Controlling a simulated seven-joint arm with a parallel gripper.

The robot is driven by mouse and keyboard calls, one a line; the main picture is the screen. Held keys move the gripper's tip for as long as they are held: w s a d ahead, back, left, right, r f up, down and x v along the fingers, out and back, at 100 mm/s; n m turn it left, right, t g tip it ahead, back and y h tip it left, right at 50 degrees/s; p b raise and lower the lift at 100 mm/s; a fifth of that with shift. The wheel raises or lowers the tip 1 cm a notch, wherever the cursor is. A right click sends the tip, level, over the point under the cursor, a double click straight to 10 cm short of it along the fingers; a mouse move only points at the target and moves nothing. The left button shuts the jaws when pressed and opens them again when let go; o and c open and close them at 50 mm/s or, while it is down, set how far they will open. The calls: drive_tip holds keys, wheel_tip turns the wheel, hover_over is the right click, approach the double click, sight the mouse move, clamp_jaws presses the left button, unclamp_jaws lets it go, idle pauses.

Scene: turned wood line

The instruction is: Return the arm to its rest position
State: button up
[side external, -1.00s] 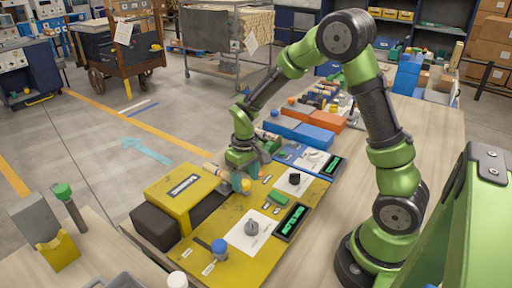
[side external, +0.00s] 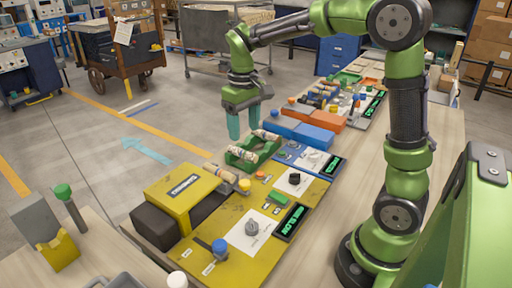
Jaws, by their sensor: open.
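My gripper (side external: 245,127) hangs pointing down, with its two teal fingers apart and nothing between them. It is above and a little behind a green cradle (side external: 243,155) that holds a turned wooden piece (side external: 258,148). Another turned wooden piece (side external: 222,173) lies nearer, beside the yellow box and the yellow panel. My fingers look clear of both pieces. My arm is raised, with its elbow near the top of the picture.
A yellow panel (side external: 212,268) with a knob and green display lies in front, with a yellow box (side external: 184,195) at its left. Blue (side external: 309,135) and orange blocks stand behind. The table's right part is bare.

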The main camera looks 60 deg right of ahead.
idle(0.3)
drive_tip(key=s+a+r+m+t+y, duration=0.1)
drive_tip(key=s+a+t, duration=0.2)
drive_tip(key=s, duration=0.4)
drive_tip(key=s+a+r+m+t+y, duration=0.1)
drive_tip(key=s+a+r+t, duration=0.1)
drive_tip(key=s+a+t, duration=0.2)
drive_tip(key=s, duration=0.3)
drive_tip(key=shift+s+a+r, duration=0.2)
drive_tip(key=shift+s+r, duration=0.1)
